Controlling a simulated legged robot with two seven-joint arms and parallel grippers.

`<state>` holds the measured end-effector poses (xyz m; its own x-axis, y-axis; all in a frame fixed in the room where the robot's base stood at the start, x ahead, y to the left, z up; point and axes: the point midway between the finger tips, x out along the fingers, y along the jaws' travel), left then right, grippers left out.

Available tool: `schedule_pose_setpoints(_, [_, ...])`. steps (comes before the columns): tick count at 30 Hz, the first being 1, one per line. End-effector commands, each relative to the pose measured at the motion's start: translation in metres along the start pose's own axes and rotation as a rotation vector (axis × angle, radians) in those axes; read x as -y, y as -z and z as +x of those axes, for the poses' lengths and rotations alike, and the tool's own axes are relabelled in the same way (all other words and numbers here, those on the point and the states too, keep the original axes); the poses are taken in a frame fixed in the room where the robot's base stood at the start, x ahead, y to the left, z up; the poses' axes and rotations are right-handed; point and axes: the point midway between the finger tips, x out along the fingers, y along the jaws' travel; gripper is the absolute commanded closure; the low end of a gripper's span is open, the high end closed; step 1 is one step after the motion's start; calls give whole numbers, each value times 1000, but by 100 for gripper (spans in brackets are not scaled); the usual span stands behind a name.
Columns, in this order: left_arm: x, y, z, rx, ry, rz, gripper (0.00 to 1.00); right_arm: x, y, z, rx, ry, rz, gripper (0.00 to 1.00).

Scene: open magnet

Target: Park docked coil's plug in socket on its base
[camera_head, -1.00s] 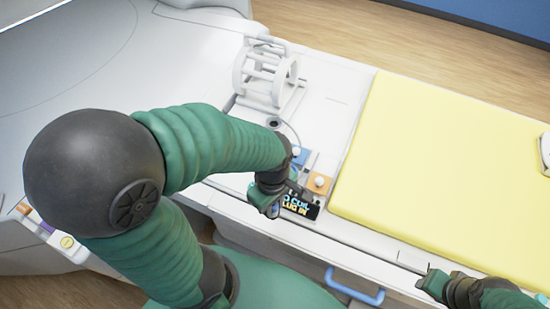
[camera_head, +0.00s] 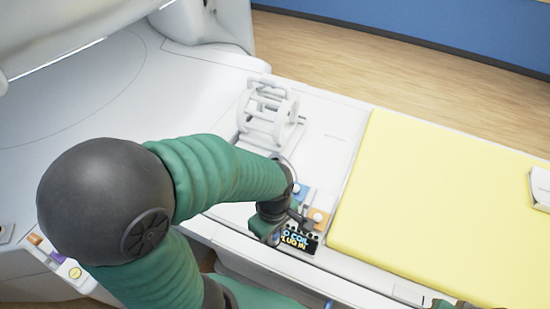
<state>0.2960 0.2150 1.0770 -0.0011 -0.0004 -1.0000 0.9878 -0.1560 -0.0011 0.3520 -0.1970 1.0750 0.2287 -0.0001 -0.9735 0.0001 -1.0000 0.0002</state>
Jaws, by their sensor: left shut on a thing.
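The docked coil (camera_head: 266,118), a white open cage on a pale base, stands at the head end of the table. A thin cable (camera_head: 291,164) curves from the coil's side down behind my left arm. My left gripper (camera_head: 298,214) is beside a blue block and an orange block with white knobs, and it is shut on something. Its own wrist hides most of what it holds, presumably the plug. The socket on the coil's base is hidden behind my left forearm.
The blue block (camera_head: 302,191) and orange block (camera_head: 318,218) are close by. A yellow pad (camera_head: 440,205) covers the table to the right. The white scanner housing (camera_head: 90,100) is at left.

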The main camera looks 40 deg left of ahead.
Motion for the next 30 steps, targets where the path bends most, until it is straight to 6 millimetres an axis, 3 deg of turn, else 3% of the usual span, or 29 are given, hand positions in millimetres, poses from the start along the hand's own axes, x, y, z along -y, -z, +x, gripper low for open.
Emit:
schedule_pose_setpoints(1, [0, 0, -12, 0, 0, 0, 100, 0, 3, -12, 0, 0, 0, 64])
schedule_pose_setpoints(7, [0, 0, -31, 0, 0, 0, 100, 0, 8, -33, 0, 0, 0, 64])
schedule_pose_setpoints(17, [-1, 1, -29, 0, 0, -1, 100, 0, 7, -30, 0, 0, 0, 64])
schedule_pose_setpoints(30, [-36, 39, -28, -1, 1, -4, 100, 0, 6, -27, 0, 0, 0, 64])
